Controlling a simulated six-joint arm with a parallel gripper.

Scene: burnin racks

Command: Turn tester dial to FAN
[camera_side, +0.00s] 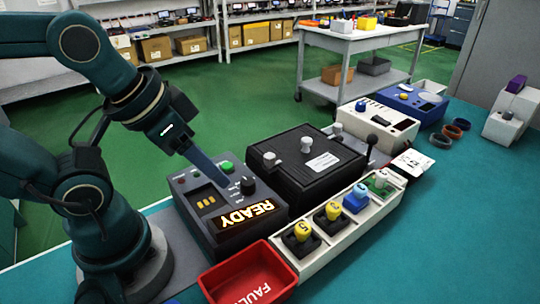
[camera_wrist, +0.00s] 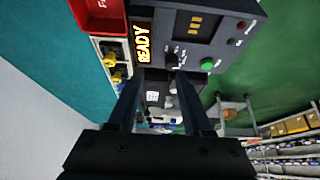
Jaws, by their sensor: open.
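The tester (camera_side: 232,222) is a dark grey box with a lit READY display (camera_side: 245,215). Its black dial (camera_side: 247,186) stands on the top right of the panel, and it also shows in the wrist view (camera_wrist: 172,59). The position the dial points to is too small to read. My gripper (camera_side: 228,185) reaches down over the panel, with its tips just left of the dial in the side view. In the wrist view my gripper (camera_wrist: 160,76) is open, with nothing between its fingers, and the dial is just beyond the fingertips. Contact cannot be told.
A green button (camera_side: 227,166) and a small window with yellow bars (camera_side: 205,202) are near the dial. A black box with knobs (camera_side: 300,180) stands close right. A red FAULT bin (camera_side: 228,270) and a white rack (camera_side: 349,232) of colored-topped parts lie in front.

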